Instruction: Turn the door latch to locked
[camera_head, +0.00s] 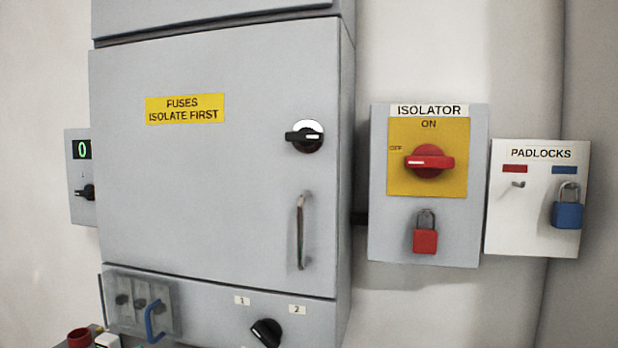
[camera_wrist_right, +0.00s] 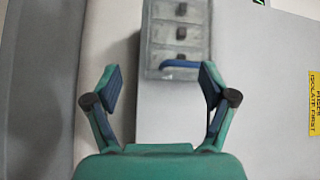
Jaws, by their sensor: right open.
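The door looks shut. A vertical grip handle (camera_head: 301,232) is below the latch. My right gripper (camera_wrist_right: 160,88) shows in the right wrist view with its two green fingers spread wide and nothing between them. The latch is not in that view, and neither gripper shows in the head view.
An isolator (camera_head: 430,162) with a red horizontal handle and a red padlock (camera_head: 425,240) is right of the cabinet. Beside it is a padlock board (camera_head: 540,190) with a blue padlock (camera_head: 568,212). A clear box with a blue handle (camera_head: 152,322) sticks out at lower left.

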